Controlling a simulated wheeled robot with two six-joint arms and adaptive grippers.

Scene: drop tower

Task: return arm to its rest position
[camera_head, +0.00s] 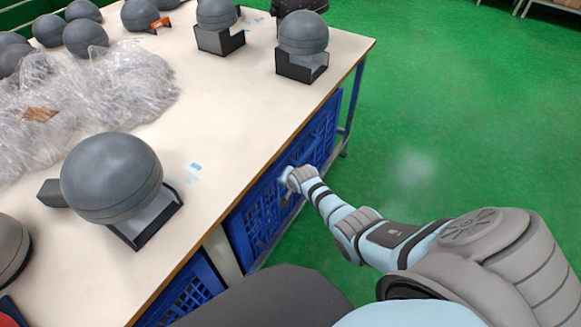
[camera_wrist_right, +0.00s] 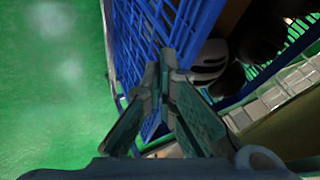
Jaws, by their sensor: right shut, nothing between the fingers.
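My right arm (camera_head: 390,235) reaches in from the right of the head view, beside the table and above the green floor. My right gripper (camera_head: 287,182) is close to the blue mesh side under the table; I cannot tell whether it touches. In the right wrist view the right gripper (camera_wrist_right: 160,78) has its fingertips together with nothing between them. Blue mesh (camera_wrist_right: 135,40) lies just beyond the fingertips. My left gripper is not in view.
The pale table (camera_head: 225,130) holds grey spheres, one on a dark stand (camera_head: 150,215) at the near edge, others farther back. Crumpled clear wrap (camera_head: 90,105) lies at left. Blue mesh crates (camera_head: 262,210) sit below. The green floor (camera_head: 470,110) right of the table is clear.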

